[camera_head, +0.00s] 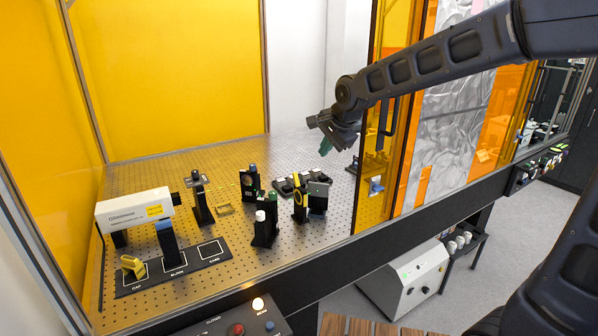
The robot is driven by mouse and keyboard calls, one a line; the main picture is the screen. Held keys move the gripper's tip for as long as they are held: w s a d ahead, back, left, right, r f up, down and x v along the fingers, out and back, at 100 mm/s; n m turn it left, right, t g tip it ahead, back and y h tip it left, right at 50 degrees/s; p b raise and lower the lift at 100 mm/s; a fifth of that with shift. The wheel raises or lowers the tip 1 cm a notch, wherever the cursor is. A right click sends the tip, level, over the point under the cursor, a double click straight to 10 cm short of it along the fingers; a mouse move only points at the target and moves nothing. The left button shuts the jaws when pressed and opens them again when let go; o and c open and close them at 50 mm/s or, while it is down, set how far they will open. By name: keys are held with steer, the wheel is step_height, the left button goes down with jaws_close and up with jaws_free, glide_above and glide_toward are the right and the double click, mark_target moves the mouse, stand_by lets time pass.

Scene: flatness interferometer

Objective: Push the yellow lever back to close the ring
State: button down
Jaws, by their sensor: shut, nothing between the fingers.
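A black upright mount with a yellow ring-shaped part (298,200) stands on the perforated optical table (220,262), right of the table's middle. Which piece of this yellow part is the lever is too small to tell. A dark square plate (318,197) stands close at its right. My gripper (325,147) hangs above and behind the mount, a little to its right, with greenish fingertips pointing down. It is shut and empty, apart from the yellow part and the table.
A white laser box (135,209) is at left. A labelled black strip (195,264) holds a yellow cap piece (132,265). Several black posts, one white-topped (264,228), stand left of the mount. An orange panel (385,130) is at right. The table's front right is bare.

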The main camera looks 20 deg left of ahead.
steer(key=w+a+f+m, duration=0.2)
steer(key=a, duration=0.2)
glide_toward(296, 176)
steer(key=f, duration=0.3)
steer(key=shift+s+d+f, duration=0.15)
steer(key=shift+s+f, duration=0.05)
steer(key=shift+s, duration=0.1)
steer(key=shift+w+a+f, duration=0.7)
steer(key=shift+w+a, duration=0.2)
steer(key=shift+w+a+f, duration=0.3)
steer(key=shift+w+a, duration=0.1)
steer(key=shift+w+a+f, duration=0.2)
steer(key=shift+w+a, duration=0.7)
steer(key=shift+s+d, duration=0.1)
